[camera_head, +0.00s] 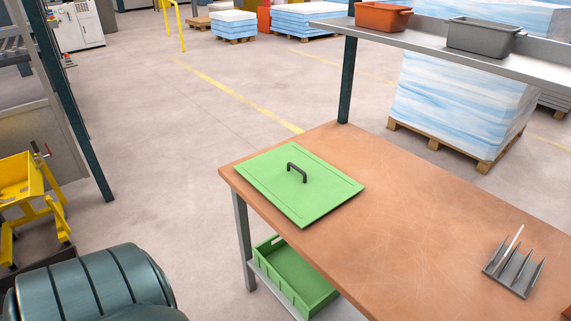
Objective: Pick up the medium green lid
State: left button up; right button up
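The green lid (310,203) lies flat on the brown workbench (400,235), near its left corner. A dark arched handle (297,172) stands up from the middle of the lid. Nothing touches the lid from above. Neither of my grippers shows in the head view. A dark green rounded part, probably my own body, shows at the bottom left.
A green crate (290,278) sits on the shelf below the bench. A grey spiked holder (515,272) stands at the bench's right. A raised shelf (430,38) carries an orange bin (383,17) and a grey bin (484,36). The bench middle is clear.

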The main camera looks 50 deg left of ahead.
aim_at(302, 186)
jog(key=j, duration=0.7)
jog(key=k+j, duration=0.1)
jog(key=j, duration=0.6)
